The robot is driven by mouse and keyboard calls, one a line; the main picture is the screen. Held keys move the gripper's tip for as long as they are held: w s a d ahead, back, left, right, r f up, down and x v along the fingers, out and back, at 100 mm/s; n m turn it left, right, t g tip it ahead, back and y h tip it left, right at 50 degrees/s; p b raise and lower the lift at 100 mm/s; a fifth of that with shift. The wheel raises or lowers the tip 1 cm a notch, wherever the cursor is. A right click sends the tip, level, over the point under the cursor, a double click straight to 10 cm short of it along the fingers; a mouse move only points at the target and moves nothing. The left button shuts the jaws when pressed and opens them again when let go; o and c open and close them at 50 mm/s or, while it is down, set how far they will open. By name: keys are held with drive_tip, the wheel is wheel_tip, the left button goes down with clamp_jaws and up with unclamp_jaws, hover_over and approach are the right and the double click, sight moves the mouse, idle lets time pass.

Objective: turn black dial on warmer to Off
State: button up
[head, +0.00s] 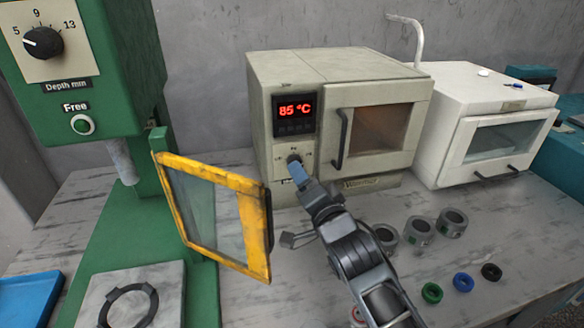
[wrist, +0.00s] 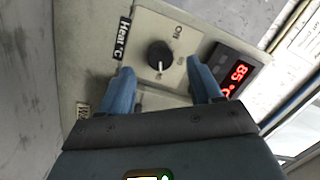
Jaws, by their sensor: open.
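The warmer (head: 345,75) is a beige box with its door closed, a label on its lower front and a red display (head: 295,112) reading 85 °C. The black dial (wrist: 159,56) sits on a pale plate beside the display; in the head view the dial (head: 293,159) is partly covered by my gripper. Its white mark points toward my gripper in the wrist view, away from the printed word at the plate's far edge. My gripper (wrist: 159,80) has its blue fingers open on either side just short of the dial, apparently not touching it. In the head view my gripper (head: 298,172) is at the warmer's lower left front.
A green press (head: 85,110) with an open yellow-framed guard (head: 258,225) stands left of my arm. A white oven-like box (head: 480,110) stands right of the warmer. Several metal rings (head: 452,221) and coloured rings (head: 463,281) lie on the bench to the right.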

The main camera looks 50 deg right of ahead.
drive_tip(key=shift+p+x, duration=0.35)
drive_tip(key=shift+x, duration=1.85)
drive_tip(key=c, duration=1)
